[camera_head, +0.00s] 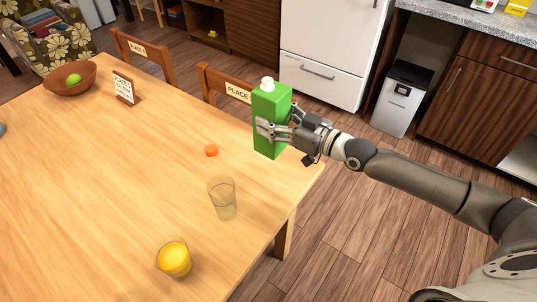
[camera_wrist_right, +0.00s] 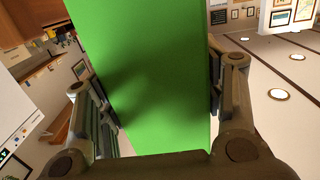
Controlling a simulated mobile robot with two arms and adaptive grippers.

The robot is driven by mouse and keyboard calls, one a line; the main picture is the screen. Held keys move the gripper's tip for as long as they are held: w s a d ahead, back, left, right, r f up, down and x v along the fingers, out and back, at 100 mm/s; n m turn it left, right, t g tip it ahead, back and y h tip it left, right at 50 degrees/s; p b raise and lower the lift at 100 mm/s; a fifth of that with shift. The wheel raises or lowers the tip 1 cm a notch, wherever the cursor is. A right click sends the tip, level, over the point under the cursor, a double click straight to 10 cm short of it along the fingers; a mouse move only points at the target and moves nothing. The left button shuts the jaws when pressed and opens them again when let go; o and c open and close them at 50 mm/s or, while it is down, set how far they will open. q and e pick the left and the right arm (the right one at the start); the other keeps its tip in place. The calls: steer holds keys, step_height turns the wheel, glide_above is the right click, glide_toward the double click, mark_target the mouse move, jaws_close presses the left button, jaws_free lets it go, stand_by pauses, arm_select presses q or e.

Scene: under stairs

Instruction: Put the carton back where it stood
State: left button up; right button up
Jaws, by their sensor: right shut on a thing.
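The carton (camera_head: 270,135) is green with a white cap, upright in the head view at the right edge of the wooden table (camera_head: 110,200). My right gripper (camera_head: 275,128) comes in from the right and is shut around its sides. In the right wrist view the carton (camera_wrist_right: 150,80) fills the middle, between the two fingers. I cannot tell whether its base touches the tabletop. My left gripper is not in view.
A bowl with a green fruit (camera_head: 70,82) and a small sign (camera_head: 125,88) are farther back. Chairs (camera_head: 225,88) line the far edge.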

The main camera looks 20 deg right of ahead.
mark_target(281, 146)
step_height(281, 146, down, 4)
steer(key=shift+r+b, duration=0.15)
steer(key=shift+b, duration=0.2)
step_height(281, 146, down, 4)
steer(key=shift+a+f+b, duration=0.1)
steer(key=shift+f+b, duration=0.05)
steer(key=shift+b, duration=0.25)
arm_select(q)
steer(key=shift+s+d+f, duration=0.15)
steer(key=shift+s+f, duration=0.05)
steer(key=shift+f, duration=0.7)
arm_select(e)
steer(key=shift+f, duration=0.1)
steer(key=shift+f, duration=0.2)
steer(key=o, duration=1.8)
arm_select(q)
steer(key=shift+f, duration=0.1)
